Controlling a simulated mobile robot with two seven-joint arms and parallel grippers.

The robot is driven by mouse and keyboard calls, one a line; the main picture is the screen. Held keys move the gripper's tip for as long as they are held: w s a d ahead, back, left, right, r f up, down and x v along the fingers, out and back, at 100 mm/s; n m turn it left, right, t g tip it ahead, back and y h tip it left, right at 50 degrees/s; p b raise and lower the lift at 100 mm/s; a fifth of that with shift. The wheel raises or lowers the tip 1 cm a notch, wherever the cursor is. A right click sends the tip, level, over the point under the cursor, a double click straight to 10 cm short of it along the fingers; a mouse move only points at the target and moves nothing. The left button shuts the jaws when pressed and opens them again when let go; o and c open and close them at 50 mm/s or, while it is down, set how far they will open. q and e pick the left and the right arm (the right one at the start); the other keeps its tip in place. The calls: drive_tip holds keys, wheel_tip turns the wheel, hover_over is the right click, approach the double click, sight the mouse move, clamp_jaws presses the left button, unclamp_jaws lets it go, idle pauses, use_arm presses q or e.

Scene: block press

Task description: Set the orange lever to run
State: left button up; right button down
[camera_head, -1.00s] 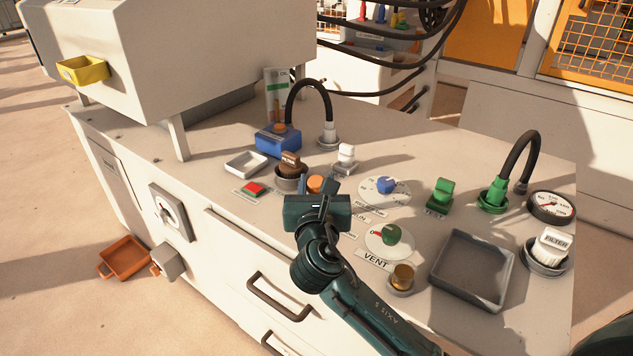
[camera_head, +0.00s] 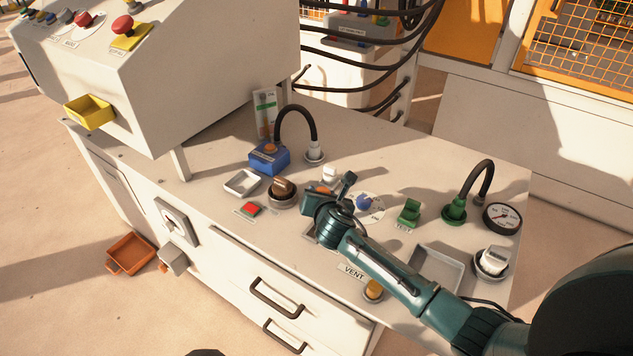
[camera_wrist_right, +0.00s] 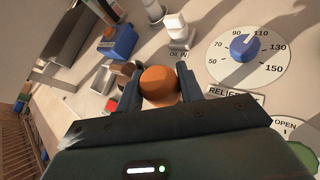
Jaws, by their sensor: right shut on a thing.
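The orange lever's rounded knob (camera_wrist_right: 158,82) sits between the two fingers of my right gripper (camera_wrist_right: 157,88) in the right wrist view. The fingers are closed against its sides. In the head view my right gripper (camera_head: 325,196) covers most of the lever, and only a bit of orange (camera_head: 322,188) shows beside it. The lever's base and its run marking are hidden behind the gripper, so its setting cannot be read. My left gripper is not in view.
A blue dial (camera_head: 364,203) lies just right of the gripper. A brown-topped part (camera_head: 283,188) and a white OIL IN part (camera_wrist_right: 176,28) stand close by. A green block (camera_head: 409,212) and grey tray (camera_head: 437,265) are farther right. The VENT label (camera_head: 353,272) lies in front.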

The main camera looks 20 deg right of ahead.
drive_tip(key=shift+w+d+g+p, duration=0.4)
drive_tip(key=shift+w+d+p, duration=0.05)
drive_tip(key=shift+d+p, duration=0.2)
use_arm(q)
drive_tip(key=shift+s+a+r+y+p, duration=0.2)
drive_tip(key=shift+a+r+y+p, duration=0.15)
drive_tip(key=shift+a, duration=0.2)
use_arm(e)
drive_tip(key=shift+w+d+f, duration=0.4)
drive_tip(key=shift+d+f, duration=0.05)
drive_tip(key=shift+d, duration=0.15)
drive_tip(key=c, duration=0.9)
unclamp_jaws()
drive_tip(key=shift+a, duration=0.1)
use_arm(q)
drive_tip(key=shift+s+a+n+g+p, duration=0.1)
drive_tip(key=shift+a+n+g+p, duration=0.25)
drive_tip(key=shift+p, duration=0.75)
use_arm(e)
drive_tip(key=v, duration=1.3)
drive_tip(key=shift+d, duration=0.2)
